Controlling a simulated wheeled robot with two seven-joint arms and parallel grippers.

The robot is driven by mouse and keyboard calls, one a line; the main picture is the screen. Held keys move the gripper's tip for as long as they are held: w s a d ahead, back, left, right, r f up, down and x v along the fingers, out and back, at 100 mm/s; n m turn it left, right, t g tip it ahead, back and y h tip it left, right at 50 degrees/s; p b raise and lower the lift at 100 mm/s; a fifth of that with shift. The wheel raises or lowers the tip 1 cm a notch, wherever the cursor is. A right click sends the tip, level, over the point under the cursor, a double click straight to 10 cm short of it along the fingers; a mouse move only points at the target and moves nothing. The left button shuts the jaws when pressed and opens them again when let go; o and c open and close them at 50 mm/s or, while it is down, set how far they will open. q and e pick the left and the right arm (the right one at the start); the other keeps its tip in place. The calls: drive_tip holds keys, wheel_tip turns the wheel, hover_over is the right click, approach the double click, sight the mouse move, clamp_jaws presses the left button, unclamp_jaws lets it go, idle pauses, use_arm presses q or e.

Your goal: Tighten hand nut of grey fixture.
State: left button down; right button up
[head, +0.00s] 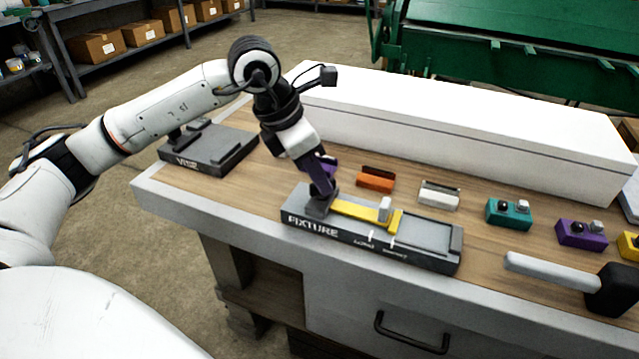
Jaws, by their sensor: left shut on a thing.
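The grey fixture (430,248), labelled FIXTURE, lies on the wooden bench top near its front edge. A yellow bar (352,210) lies along its top, with a small light block (385,209) near the bar's right end. Two white marks show on the fixture's front face. My left gripper (321,192) reaches down to the fixture's left end, by the left end of the yellow bar. Its fingers are shut around the hand nut there, which they hide. My right gripper is out of view.
A dark vise base (215,157) sits left of the fixture. Orange (375,181), white (439,196), teal (508,215) and purple (580,236) blocks stand behind and to the right. A mallet (550,271) lies at the front right. A long white box (450,125) closes off the back.

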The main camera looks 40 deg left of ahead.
use_arm(q)
drive_tip(key=m+h, duration=0.1)
drive_tip(key=m, duration=0.1)
drive_tip(key=m+g, duration=0.1)
drive_tip(key=m, duration=0.2)
drive_tip(key=shift+w+a+g+h, duration=0.1)
drive_tip(key=shift+w+g+h, duration=0.1)
drive_tip(key=shift+g+h, duration=0.15)
drive_tip(key=shift+m+g+h+p, duration=0.25)
drive_tip(key=shift+m+g+p, duration=0.25)
drive_tip(key=shift+m, duration=1.6)
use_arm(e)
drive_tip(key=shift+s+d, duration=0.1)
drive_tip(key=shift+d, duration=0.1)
use_arm(q)
drive_tip(key=shift+a, duration=0.1)
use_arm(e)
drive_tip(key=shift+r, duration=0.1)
use_arm(q)
drive_tip(key=c, duration=1.8)
unclamp_jaws()
drive_tip(key=shift+c, duration=0.2)
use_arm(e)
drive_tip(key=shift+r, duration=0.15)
use_arm(q)
drive_tip(key=w+v, duration=0.1)
drive_tip(key=v, duration=0.9)
drive_tip(key=shift+s, duration=0.35)
